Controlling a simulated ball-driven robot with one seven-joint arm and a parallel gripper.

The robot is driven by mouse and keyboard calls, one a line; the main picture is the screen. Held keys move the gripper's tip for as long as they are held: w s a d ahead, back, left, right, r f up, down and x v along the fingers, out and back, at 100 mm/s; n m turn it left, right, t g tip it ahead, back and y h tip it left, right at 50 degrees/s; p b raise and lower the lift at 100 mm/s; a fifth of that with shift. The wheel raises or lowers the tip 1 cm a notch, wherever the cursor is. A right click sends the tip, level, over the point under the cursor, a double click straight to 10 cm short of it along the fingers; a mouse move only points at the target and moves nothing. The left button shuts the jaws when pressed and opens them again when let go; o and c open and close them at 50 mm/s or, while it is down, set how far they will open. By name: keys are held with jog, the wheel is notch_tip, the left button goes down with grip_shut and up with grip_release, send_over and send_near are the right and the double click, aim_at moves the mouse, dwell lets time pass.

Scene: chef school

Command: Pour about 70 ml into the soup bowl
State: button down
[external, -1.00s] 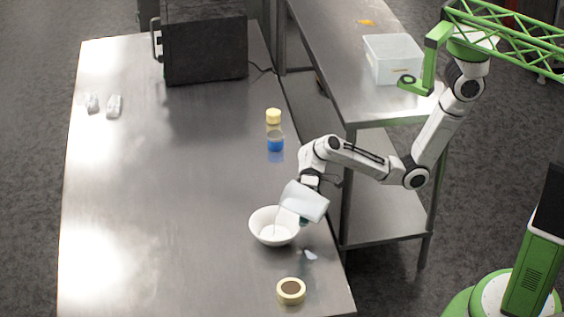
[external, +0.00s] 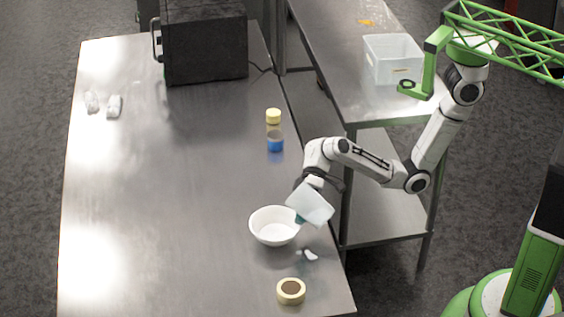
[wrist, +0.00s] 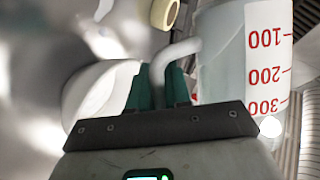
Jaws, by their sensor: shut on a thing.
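The soup bowl (external: 262,212) is white and stands upright on the steel table near its right edge. It also shows, blurred, at the left of the wrist view (wrist: 92,92). My gripper (external: 300,216) is shut on the handle of a translucent measuring jug (external: 314,204). The jug is tilted beside the bowl's right rim and above the table. In the wrist view, the teal fingers of my gripper (wrist: 161,86) clasp the handle, and the jug (wrist: 222,62) shows upside-down red marks of 100, 200 and 300. The liquid level in jug and bowl cannot be made out.
A tape roll (external: 291,292) lies in front of the bowl. A small pale patch (external: 310,254) lies between them. A yellow-topped container (external: 273,117) and a blue one (external: 275,142) stand behind. A dark oven (external: 205,45) is at the back. The table's middle is clear.

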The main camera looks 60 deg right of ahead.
jog(key=shift+w+a+n+t, duration=0.1)
jog(key=shift+w+n+t, duration=0.4)
jog(key=shift+w, duration=0.05)
jog(key=shift+b, duration=0.35)
dwell(1.2)
jog(key=shift+w+f+n+t+b, duration=0.45)
jog(key=shift+f+n+t+b, duration=0.15)
jog(key=shift+f+b, duration=0.25)
jog(key=shift+w+r+n+t, duration=0.1)
jog(key=shift+n+t, duration=0.2)
jog(key=shift+s+n+t+b, duration=0.35)
jog(key=shift+n+t+b, duration=0.35)
jog(key=shift+n+t, duration=0.3)
jog(key=shift+s+r+n+t+y+b, duration=0.15)
jog(key=shift+r+n+t+y+b, duration=0.1)
jog(key=shift+r+n+t, duration=0.25)
jog(key=shift+s+r+n+t+y+b, duration=0.15)
jog(key=shift+r+n+t+b, duration=0.1)
jog(key=shift+r+n+t, duration=0.25)
